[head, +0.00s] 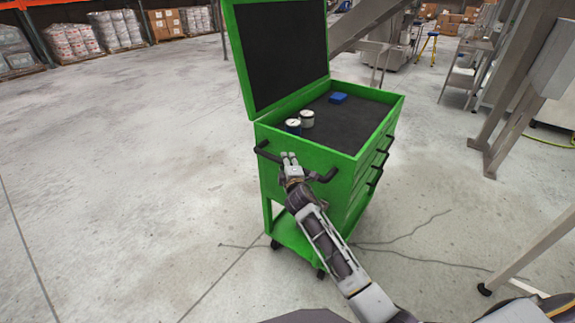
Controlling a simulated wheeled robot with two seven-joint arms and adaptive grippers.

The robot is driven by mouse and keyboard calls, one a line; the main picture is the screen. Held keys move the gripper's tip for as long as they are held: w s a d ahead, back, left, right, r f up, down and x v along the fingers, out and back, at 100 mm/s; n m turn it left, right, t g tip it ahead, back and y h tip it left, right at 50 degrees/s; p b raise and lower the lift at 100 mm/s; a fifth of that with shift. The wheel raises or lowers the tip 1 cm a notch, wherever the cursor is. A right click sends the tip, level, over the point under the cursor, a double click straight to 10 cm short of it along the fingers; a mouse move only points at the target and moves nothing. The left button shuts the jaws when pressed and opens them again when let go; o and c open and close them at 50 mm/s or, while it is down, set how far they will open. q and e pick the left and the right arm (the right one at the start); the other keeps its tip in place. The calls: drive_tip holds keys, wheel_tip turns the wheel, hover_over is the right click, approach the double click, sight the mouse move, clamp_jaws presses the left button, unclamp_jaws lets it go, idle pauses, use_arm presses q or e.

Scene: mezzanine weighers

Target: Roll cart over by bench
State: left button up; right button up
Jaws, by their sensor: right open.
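A green tool cart (303,164) with a raised lid, side drawers and casters stands in front of me, near the centre of the head view. Its black push handle (322,176) sticks out from the near end. My right gripper (289,158) is open at the handle, between its two ends. The fingers hide the middle of the handle, and I cannot tell whether they touch it. My left gripper is not in view. A bench is not clearly identifiable; a metal table-like frame (532,243) shows at the right edge.
Steel machine legs (507,100) stand to the right, with a yellow hose (555,139) on the floor. Open concrete floor (120,160) lies to the left, with pallets of sacks (70,38) behind.

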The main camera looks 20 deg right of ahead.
clamp_jaws()
idle(0.6)
